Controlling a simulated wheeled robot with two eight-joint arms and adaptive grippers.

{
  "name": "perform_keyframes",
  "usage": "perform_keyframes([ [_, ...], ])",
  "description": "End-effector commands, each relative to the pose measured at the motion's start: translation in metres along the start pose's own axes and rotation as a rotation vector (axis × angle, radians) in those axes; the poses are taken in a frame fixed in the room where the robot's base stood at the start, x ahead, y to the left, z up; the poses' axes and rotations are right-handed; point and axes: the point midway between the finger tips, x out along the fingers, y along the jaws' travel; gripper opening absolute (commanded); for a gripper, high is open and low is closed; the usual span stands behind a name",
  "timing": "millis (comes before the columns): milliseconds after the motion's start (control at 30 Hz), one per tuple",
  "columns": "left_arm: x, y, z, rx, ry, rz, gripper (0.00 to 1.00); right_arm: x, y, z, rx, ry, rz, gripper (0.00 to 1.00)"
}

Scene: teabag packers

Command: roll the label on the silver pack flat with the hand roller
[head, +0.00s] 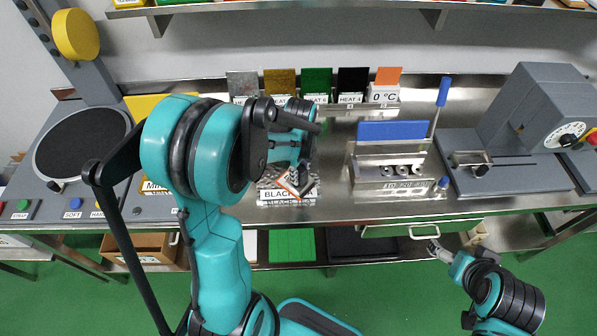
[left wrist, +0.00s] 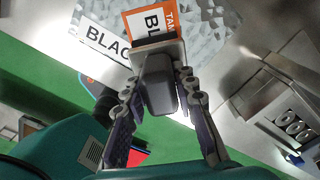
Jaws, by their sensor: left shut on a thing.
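The silver pack (left wrist: 190,22) lies flat on the metal bench, crinkled and shiny, with a white strip lettered BLACK along its near edge. In the head view the pack (head: 268,184) is partly hidden by my left arm. An orange-and-white label (left wrist: 150,20) sits on the pack, partly covered by the roller. My left gripper (left wrist: 158,88) is shut on the grey hand roller (left wrist: 156,62), held over the label; whether it touches cannot be told. My right gripper (head: 438,250) is out over the floor in front of the bench, away from the pack; its jaws are too small to read.
Coloured cards (head: 317,82) stand in a rack behind the pack. A metal block with a blue top (head: 392,131) and a blue-handled lever stand to the right. A grey machine with a dial (head: 535,110) is farther right. A grey console (head: 80,145) fills the left.

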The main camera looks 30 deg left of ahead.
Motion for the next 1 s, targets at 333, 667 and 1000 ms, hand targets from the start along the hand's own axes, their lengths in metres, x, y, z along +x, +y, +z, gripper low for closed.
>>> perform_keyframes([
  [333,-0.018,0.0,0.0,0.0,0.0,0.0,0.0,-0.011,0.0,-0.008,0.0,0.0,0.0,0.89],
  [667,-0.045,0.0,0.0,0.0,0.0,0.0,0.0,-0.028,0.0,-0.02,0.0,0.0,0.0,0.89],
  [1000,-0.073,0.0,0.0,0.0,0.0,0.0,0.0,-0.044,0.0,-0.032,0.0,0.0,0.0,0.89],
])
